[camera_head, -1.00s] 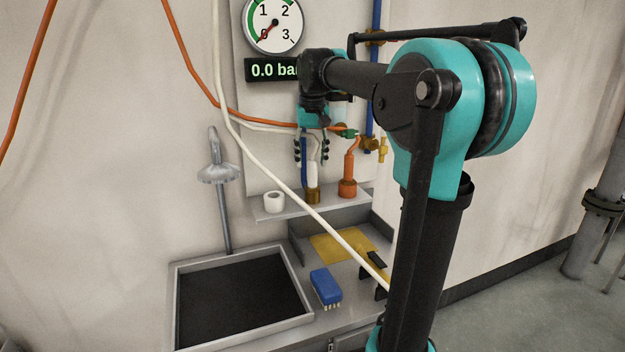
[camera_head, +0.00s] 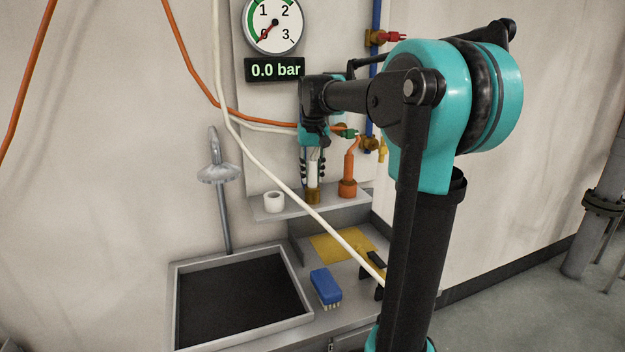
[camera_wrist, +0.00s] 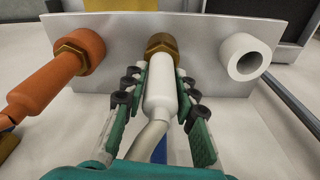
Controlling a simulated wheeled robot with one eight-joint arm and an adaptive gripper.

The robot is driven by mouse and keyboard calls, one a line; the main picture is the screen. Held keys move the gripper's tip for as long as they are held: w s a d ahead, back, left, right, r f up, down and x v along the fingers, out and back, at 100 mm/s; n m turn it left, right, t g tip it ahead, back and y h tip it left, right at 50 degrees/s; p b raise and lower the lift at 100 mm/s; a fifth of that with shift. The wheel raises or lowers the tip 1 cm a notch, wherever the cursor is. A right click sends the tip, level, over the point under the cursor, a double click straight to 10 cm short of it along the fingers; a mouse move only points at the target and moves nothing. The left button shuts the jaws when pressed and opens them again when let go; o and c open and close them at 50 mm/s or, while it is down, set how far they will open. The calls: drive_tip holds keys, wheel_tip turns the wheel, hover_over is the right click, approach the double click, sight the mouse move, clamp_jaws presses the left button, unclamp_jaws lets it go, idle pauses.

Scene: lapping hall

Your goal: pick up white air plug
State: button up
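The white air plug (camera_wrist: 160,88) stands in a brass socket (camera_wrist: 162,46) on the grey shelf plate, its pale hose running back towards my wrist. In the head view the plug (camera_head: 313,174) is upright in its socket (camera_head: 313,196).
An orange plug (camera_head: 349,170) stands close to the right, and an empty white ring (camera_head: 273,202) to the left, on the same shelf (camera_head: 290,212). A white hose (camera_head: 290,190) crosses in front. A blue brush (camera_head: 325,286) and dark tray (camera_head: 240,305) lie below.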

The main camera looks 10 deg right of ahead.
clamp_jaws()
drive_tip(key=shift+r, duration=0.15)
